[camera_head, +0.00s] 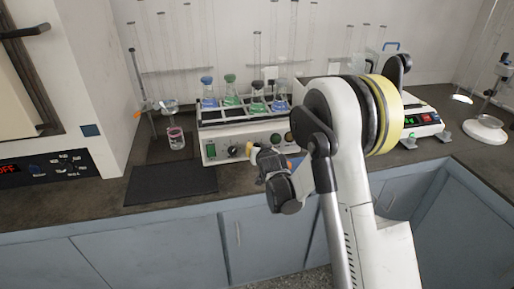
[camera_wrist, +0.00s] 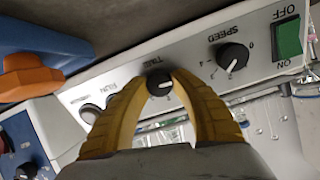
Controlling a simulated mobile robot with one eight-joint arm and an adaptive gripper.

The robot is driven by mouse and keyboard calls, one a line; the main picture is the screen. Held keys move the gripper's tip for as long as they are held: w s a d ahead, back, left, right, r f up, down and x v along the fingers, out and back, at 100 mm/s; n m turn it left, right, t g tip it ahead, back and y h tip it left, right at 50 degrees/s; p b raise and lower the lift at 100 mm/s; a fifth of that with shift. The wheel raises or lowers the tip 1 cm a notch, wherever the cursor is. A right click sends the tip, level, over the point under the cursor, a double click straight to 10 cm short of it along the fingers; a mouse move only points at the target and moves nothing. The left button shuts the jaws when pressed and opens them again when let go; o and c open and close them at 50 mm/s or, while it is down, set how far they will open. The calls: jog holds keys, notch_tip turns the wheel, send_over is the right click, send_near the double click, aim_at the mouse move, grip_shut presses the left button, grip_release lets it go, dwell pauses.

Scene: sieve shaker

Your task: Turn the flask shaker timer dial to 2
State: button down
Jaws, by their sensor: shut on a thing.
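The flask shaker (camera_head: 222,146) stands on the bench, with its control panel facing me. The timer dial (camera_wrist: 158,84) is a small black knob with a white mark, below the "TIMER" label in the tilted wrist view. My gripper (camera_wrist: 160,80) has its two yellow fingers closed around this dial, one on each side. In the head view my gripper (camera_head: 253,151) is at the panel and covers the dial. The white mark points roughly rightward in the wrist view. The numbers around the dial cannot be read.
The black speed knob (camera_wrist: 232,56) and green on/off switch (camera_wrist: 287,38) sit beside the timer dial. Another knob (camera_wrist: 90,113) is on the other side. Flasks with blue and green liquid (camera_head: 208,98) stand on the shaker. A dark mat (camera_head: 170,184) lies to the left.

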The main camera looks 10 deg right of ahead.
jog(key=m, duration=0.8)
jog(key=shift+d+m, duration=0.1)
jog(key=shift+m, duration=0.3)
jog(key=m, duration=0.4)
jog(key=shift+y, duration=0.4)
jog(key=shift+m, duration=1.9)
jog(key=c, duration=1.1)
grip_release()
jog(key=shift+f, duration=0.1)
jog(key=shift+o, duration=0.2)
